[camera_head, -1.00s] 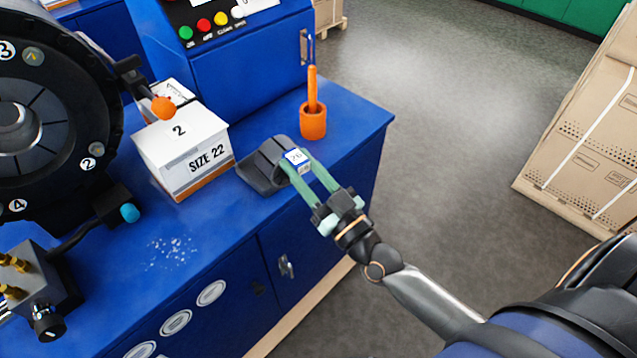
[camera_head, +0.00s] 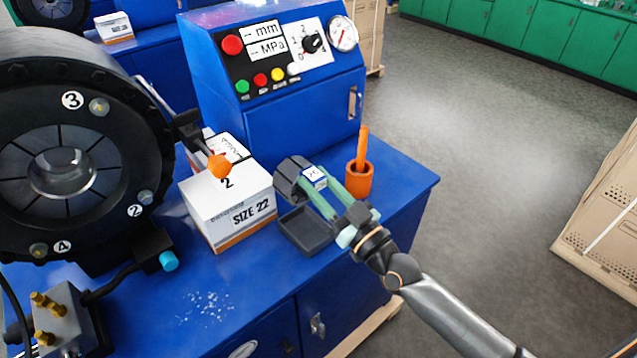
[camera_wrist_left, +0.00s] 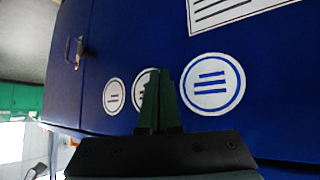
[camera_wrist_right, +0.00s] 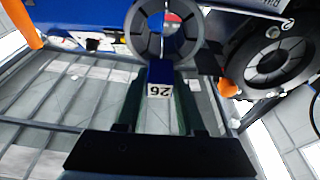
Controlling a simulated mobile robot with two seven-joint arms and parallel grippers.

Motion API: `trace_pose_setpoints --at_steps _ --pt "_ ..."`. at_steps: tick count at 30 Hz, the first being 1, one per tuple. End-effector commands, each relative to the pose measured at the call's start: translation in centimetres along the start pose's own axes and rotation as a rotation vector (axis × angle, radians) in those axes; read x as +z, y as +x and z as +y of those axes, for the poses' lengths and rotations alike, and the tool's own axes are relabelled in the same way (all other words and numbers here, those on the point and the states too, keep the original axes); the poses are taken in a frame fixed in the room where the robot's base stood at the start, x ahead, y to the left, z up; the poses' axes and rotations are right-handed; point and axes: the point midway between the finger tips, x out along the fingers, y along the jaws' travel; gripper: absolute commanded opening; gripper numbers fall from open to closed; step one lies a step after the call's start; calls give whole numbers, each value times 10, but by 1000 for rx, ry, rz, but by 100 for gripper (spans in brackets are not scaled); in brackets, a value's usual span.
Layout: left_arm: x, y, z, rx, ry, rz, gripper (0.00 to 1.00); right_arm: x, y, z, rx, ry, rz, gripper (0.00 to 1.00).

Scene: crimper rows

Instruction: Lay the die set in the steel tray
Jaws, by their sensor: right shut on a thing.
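The die set (camera_head: 290,178) is a dark grey ring with a blue tab and a white label reading 26. My right gripper (camera_head: 318,180) is shut on its tab. In the right wrist view the ring (camera_wrist_right: 140,35) faces the camera beyond the fingertips (camera_wrist_right: 160,95). The dark grey steel tray (camera_head: 306,236) sits on the blue bench near its front edge. The die set shows just above the tray's far edge in the head view, apparently held up; the exact gap is unclear. My left gripper (camera_wrist_left: 159,100) is shut and empty, facing blue cabinet doors with round labels.
A white SIZE 22 box (camera_head: 232,212) stands just left of the tray. An orange cup (camera_head: 359,180) with an orange stick stands to the right. The black crimper head (camera_head: 75,160) fills the left, with an orange knob (camera_head: 221,166) sticking out. The bench front left has white specks.

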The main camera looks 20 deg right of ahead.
Motion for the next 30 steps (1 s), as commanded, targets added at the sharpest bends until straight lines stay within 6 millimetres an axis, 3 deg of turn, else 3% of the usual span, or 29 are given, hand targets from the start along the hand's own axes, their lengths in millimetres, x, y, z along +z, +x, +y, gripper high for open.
trace_pose_setpoints --at_steps 1,5,30 --pt "0 0 0 0 0 -1 0 -8 2 1 4 -1 22 0" --pt "0 0 0 0 0 -1 0 -8 2 1 4 -3 24 0" --pt "35 31 -2 1 1 -1 0 46 -12 1 3 -2 24 0"
